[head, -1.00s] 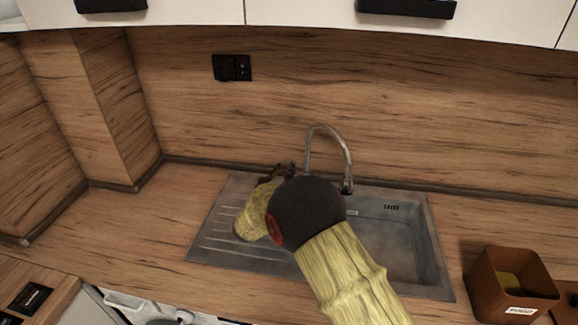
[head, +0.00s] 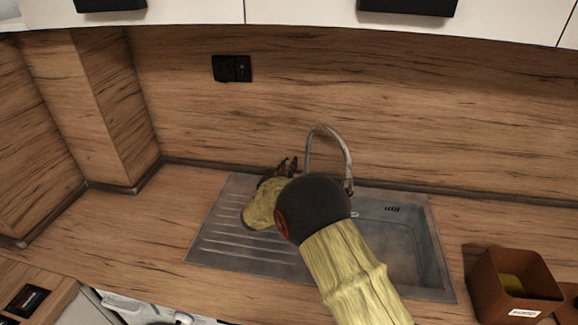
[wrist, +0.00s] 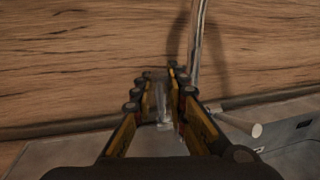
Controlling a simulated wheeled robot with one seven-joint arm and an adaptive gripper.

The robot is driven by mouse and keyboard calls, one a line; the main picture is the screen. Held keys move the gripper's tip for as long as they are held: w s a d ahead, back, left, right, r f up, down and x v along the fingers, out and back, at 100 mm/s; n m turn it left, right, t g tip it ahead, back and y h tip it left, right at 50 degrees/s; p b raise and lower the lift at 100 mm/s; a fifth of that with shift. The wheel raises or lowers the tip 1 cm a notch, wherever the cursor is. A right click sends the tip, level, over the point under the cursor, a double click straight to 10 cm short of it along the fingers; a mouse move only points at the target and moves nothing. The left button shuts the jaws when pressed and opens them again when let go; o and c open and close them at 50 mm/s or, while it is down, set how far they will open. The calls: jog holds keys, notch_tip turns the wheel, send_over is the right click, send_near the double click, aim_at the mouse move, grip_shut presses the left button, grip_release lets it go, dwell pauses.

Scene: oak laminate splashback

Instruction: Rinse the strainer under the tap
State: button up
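The tap (head: 343,150) stands at the back of the sink with its spout arched to the right. Its pipe also rises in the wrist view (wrist: 197,42), just beyond my right finger. My gripper (head: 289,165) is left of the tap, close to the splashback, and my wrist partly hides it in the head view. In the wrist view my gripper's fingers (wrist: 159,72) are apart. A pale grey, blurred shape shows between them; I cannot tell what it is or whether they touch it. A short pale rod (wrist: 244,124) sticks out right of the fingers. I cannot make out a strainer.
The sink (head: 440,262) has its ribbed drainer on the left and its basin on the right, partly behind my arm. A brown labelled box (head: 489,290) stands on the counter to the right. A black socket (head: 232,68) is on the splashback; cupboards hang above.

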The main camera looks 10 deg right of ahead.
grip_shut()
dwell(0.5)
jog(key=shift+s+f+b, duration=0.2)
jog(key=shift+f+b, duration=0.2)
jog(key=shift+b, duration=0.5)
jog(key=shift+s+a+f+m+t+h+b, duration=0.25)
jog(key=shift+s+t+h+b, duration=0.35)
jog(key=shift+b, duration=0.65)
jog(key=shift+s+a+f+m+t+h+b, duration=0.3)
jog(key=shift+t+b, duration=0.4)
jog(key=shift+b, duration=0.55)
jog(key=shift+d+r, duration=0.1)
jog(key=shift+r, duration=0.05)
jog(key=shift+o, duration=2.4)
grip_release()
jog(key=shift+s, duration=0.1)
